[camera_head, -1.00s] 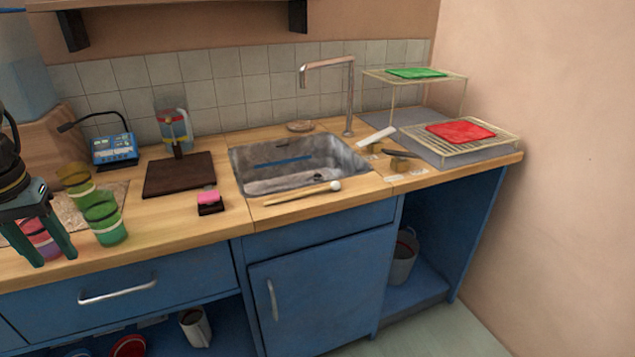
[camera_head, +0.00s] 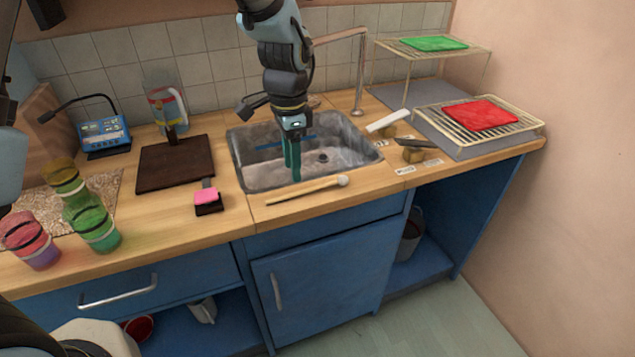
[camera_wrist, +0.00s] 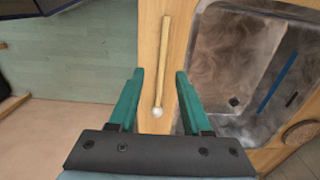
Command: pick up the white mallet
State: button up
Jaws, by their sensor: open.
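The white mallet (camera_head: 308,190) has a pale wooden handle and a round white head. It lies on the wooden counter along the front edge of the sink, its head to the right. In the wrist view, the mallet (camera_wrist: 162,72) lies lengthwise between my fingers, with its white head near the fingertips. My gripper (camera_head: 293,176) is open and empty, pointing down over the sink's front part in the head view. It is above and apart from the mallet. In the wrist view, my gripper's (camera_wrist: 157,75) two green fingers stand on either side of the mallet's line.
The steel sink (camera_head: 240,160) is just behind the mallet. A pink sponge (camera_head: 206,196) on a dark holder lies to the left. Stacked coloured cups (camera_head: 92,222) stand farther left. A tap (camera_head: 361,75) rises behind the sink. A wire rack (camera_head: 530,127) stands at right.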

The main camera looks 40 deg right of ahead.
aim_at(293, 193)
jog(key=shift+w+f+p, duration=0.2)
jog(key=shift+f+p, duration=1.25)
jog(key=shift+f, duration=2.1)
jog(key=shift+c, duration=0.4)
grip_shut()
